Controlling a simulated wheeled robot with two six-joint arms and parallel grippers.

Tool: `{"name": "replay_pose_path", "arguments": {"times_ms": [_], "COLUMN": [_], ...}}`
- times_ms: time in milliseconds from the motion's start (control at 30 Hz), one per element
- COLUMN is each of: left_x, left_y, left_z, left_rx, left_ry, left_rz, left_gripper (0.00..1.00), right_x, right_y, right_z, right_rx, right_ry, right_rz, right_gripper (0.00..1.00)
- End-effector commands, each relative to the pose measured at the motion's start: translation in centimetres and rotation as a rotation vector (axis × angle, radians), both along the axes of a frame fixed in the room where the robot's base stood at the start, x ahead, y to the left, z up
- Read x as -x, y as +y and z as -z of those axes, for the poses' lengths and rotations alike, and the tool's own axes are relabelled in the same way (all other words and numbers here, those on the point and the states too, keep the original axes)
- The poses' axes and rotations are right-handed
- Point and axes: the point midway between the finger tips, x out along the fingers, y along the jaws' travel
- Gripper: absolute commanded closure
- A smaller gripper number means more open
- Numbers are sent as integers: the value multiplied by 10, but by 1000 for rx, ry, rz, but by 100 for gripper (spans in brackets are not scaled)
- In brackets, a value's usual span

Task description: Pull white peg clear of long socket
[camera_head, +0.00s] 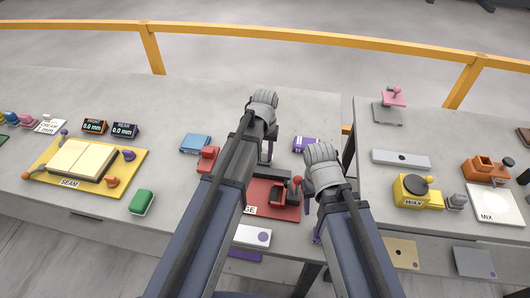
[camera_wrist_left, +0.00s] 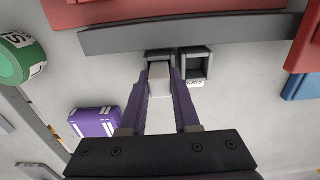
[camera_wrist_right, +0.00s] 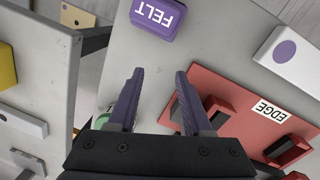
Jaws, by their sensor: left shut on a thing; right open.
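In the left wrist view, my left gripper (camera_wrist_left: 161,76) is shut on a pale white peg (camera_wrist_left: 158,90). The peg lies between the purple fingers, with its far end by the left of two dark grey square sockets (camera_wrist_left: 159,54). I cannot tell whether the end is still inside. The right-hand socket (camera_wrist_left: 196,64) shows an open, empty mouth; a label beside it is partly hidden. I cannot tell which is the long one. In the head view my left gripper (camera_head: 267,152) hides the peg and sockets. My right gripper (camera_wrist_right: 160,74) is open and empty above the bench.
A red EDGE board (camera_wrist_right: 238,122) and a purple FELT block (camera_wrist_right: 158,15) are near my right gripper. A grey bar (camera_wrist_left: 180,35) runs behind the sockets. A yellow SEAM board (camera_head: 120,180) is at left. A gap separates the two benches.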

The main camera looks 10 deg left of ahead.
Motion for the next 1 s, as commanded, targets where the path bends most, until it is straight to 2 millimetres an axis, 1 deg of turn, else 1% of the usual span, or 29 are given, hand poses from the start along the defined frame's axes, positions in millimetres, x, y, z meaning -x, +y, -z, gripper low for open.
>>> {"name": "replay_pose_path", "arguments": {"times_ms": [33,67,100,467,1000], "left_x": [0,0,0,0,0], "left_y": [0,0,0,0,0], "left_z": [0,0,0,-1,-22], "left_rx": [0,0,0,0,0], "left_ry": [0,0,0,0,0], "left_rz": [0,0,0,0,0], "left_gripper": [96,99,100,100,100], "right_x": [0,0,0,0,0], "right_y": [0,0,0,0,0], "right_z": [0,0,0,-1,-21], "right_rx": [0,0,0,0,0], "right_ry": [0,0,0,0,0], "right_rz": [0,0,0,0,0], "right_gripper": [50,50,50,50,50]}}
